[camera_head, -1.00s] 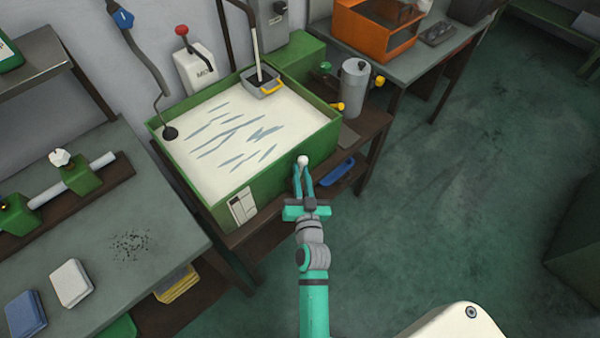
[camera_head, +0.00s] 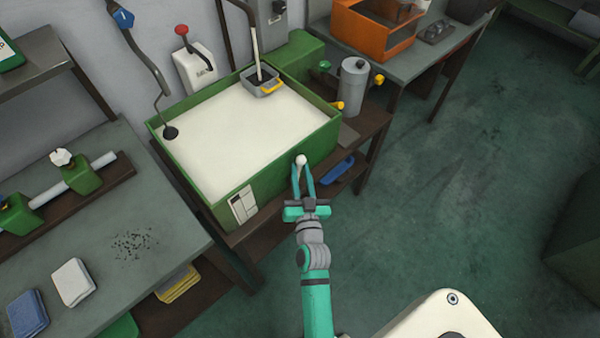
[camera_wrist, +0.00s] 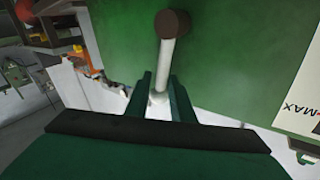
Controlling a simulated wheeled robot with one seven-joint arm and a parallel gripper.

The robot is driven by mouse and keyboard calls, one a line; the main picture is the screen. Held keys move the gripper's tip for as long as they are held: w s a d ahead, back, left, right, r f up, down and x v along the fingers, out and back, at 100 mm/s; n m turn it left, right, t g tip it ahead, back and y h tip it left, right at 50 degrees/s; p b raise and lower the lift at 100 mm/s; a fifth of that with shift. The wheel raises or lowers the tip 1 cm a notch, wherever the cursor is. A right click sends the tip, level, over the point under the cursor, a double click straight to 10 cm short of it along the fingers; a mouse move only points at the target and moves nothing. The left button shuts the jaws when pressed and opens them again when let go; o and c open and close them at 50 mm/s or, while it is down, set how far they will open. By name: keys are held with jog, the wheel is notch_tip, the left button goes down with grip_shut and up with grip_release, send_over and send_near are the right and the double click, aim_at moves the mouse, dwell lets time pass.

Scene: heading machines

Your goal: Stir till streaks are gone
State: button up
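The green tank (camera_head: 270,150) stands on a brown bench and holds pale cream liquid (camera_head: 245,125). The liquid's surface is even, with no streaks showing. A crank handle with a white knob (camera_head: 301,160) is on the tank's front wall. In the wrist view its white rod (camera_wrist: 167,62) runs from a dark brown hub (camera_wrist: 173,23) down between my fingers. My gripper (camera_head: 303,170) has its teal fingers closed around the knob end; it also shows in the wrist view (camera_wrist: 164,90).
A grey box with a yellow handle (camera_head: 262,88) sits at the tank's back corner. A red-knobbed lever (camera_head: 182,30) is on the wall behind. A grey cylinder with coloured knobs (camera_head: 354,78) stands to the right. The green floor at right is clear.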

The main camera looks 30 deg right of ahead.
jog(key=shift+s+a, duration=0.1)
jog(key=v, duration=1)
jog(key=shift+s, duration=0.3)
jog(key=shift+a+r, duration=0.1)
jog(key=shift+a, duration=0.1)
dwell(0.6)
jog(key=s+a+r+n+y, duration=0.1)
jog(key=s+a+n+y, duration=0.3)
jog(key=s+a, duration=0.6)
jog(key=s+a+r+n+g+y, duration=0.1)
jog(key=s+a+r+n+y, duration=0.1)
jog(key=s+a, duration=0.8)
jog(key=a+n+y, duration=0.1)
jog(key=a+y, duration=0.1)
jog(key=a, duration=0.1)
jog(key=shift+n, duration=0.4)
jog(key=shift+a, duration=0.1)
